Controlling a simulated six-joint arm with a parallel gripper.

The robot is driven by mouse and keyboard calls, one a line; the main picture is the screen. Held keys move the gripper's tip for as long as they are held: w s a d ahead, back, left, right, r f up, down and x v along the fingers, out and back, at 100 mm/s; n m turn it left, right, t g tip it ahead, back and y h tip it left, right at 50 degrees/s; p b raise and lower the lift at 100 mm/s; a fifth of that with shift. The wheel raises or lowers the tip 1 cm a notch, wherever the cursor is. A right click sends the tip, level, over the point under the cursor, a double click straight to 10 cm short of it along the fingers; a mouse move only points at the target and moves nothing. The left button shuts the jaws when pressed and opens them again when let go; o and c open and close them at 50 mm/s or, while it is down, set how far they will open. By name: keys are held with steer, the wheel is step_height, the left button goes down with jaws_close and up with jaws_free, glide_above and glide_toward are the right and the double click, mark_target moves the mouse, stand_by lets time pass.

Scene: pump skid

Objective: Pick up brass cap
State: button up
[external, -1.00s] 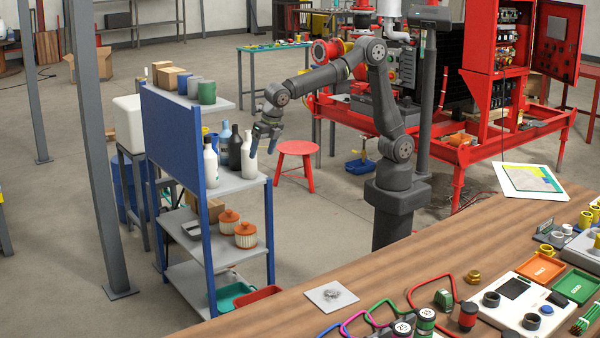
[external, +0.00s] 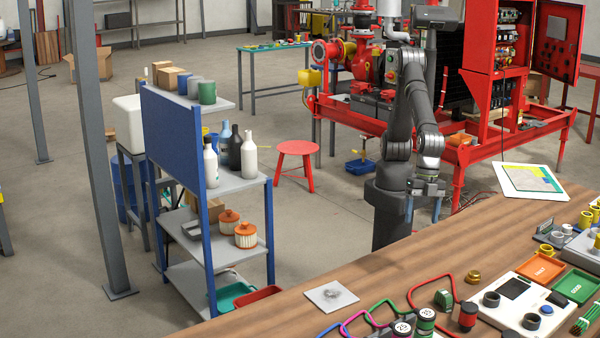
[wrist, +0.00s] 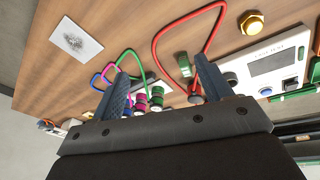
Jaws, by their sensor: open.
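The brass cap (external: 473,276) is a small gold-coloured hexagonal piece on the wooden bench, right of the red cable loop. It also shows in the wrist view at the top right (wrist: 252,23), lying apart from my fingers. My gripper (external: 424,212) hangs fingers down at the bench's far edge, behind and left of the cap. In the wrist view its two blue fingers (wrist: 160,75) are spread apart with nothing held between them. The cap is fully visible in both views.
A red cable loop (external: 440,283) lies just left of the cap. A white device with a screen (external: 520,300) is to its right. Green and red cylinders (external: 426,320) stand nearer the front. A smudged grey plate (external: 331,296) lies left. The bench's far-left part is bare.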

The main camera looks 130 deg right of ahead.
steer(key=m+g, duration=0.1)
steer(key=m, duration=0.1)
glide_toward(474, 271)
steer(key=shift+y, duration=0.4)
steer(key=f, duration=0.2)
steer(key=w+f, duration=0.1)
steer(key=f, duration=0.1)
steer(key=shift+d, duration=0.15)
steer(key=shift+s+a+x, duration=0.1)
steer(key=shift+x, duration=1.35)
steer(key=shift+s+a+x, duration=0.1)
steer(key=shift+a+x, duration=0.05)
steer(key=shift+x, duration=1.3)
steer(key=c, duration=1.1)
steer(key=shift+c, duration=0.2)
steer(key=shift+r, duration=0.15)
